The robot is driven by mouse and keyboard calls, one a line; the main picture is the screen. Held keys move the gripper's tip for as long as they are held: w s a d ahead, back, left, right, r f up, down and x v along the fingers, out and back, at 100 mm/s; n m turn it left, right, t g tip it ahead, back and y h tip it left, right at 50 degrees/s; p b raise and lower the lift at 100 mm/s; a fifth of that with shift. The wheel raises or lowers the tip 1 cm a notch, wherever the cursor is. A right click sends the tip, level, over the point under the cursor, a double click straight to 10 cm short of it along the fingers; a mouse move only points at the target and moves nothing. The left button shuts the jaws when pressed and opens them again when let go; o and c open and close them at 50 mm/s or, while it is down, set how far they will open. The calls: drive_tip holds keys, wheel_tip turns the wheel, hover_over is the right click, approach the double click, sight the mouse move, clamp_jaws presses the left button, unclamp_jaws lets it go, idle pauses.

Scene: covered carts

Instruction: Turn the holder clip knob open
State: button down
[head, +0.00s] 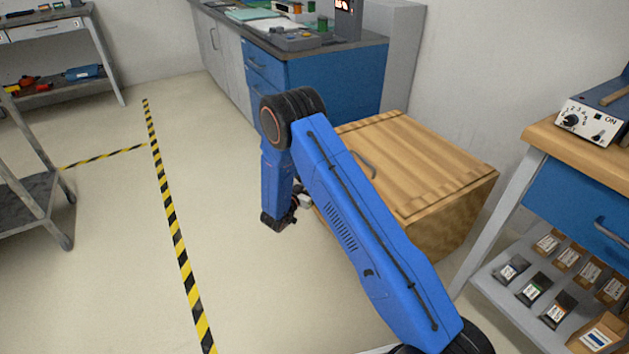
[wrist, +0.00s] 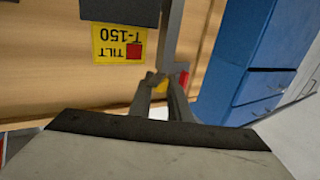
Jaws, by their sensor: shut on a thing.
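In the wrist view my gripper (wrist: 163,80) is shut on a small yellow part, which looks like the holder clip knob (wrist: 161,86). The fingers hide most of it, so its turn angle cannot be told. A small red piece (wrist: 184,78) shows just right of the fingers. A grey bar (wrist: 172,35) runs up from the clip along the wooden side. In the head view my gripper (head: 301,201) is low at the near left side of the wooden cover (head: 430,165); the knob is hidden there.
A yellow label reading TILT T-150 (wrist: 120,44) is on the wooden side. A blue cabinet (head: 335,85) stands behind the cover, and a bench with a blue drawer (head: 590,215) stands to the right. Open floor lies left, with striped tape (head: 170,215) and a grey cart (head: 30,195).

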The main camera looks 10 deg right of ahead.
drive_tip(key=m+g+h, duration=0.2)
drive_tip(key=m+g, duration=0.1)
drive_tip(key=g, duration=0.1)
drive_tip(key=m+g+h, duration=0.2)
drive_tip(key=g, duration=0.2)
drive_tip(key=shift+m, duration=0.4)
drive_tip(key=shift+g+h, duration=0.3)
drive_tip(key=c, duration=1.7)
unclamp_jaws()
drive_tip(key=shift+o, duration=0.2)
drive_tip(key=v, duration=1.7)
drive_tip(key=shift+a, duration=0.15)
drive_tip(key=shift+r, duration=0.1)
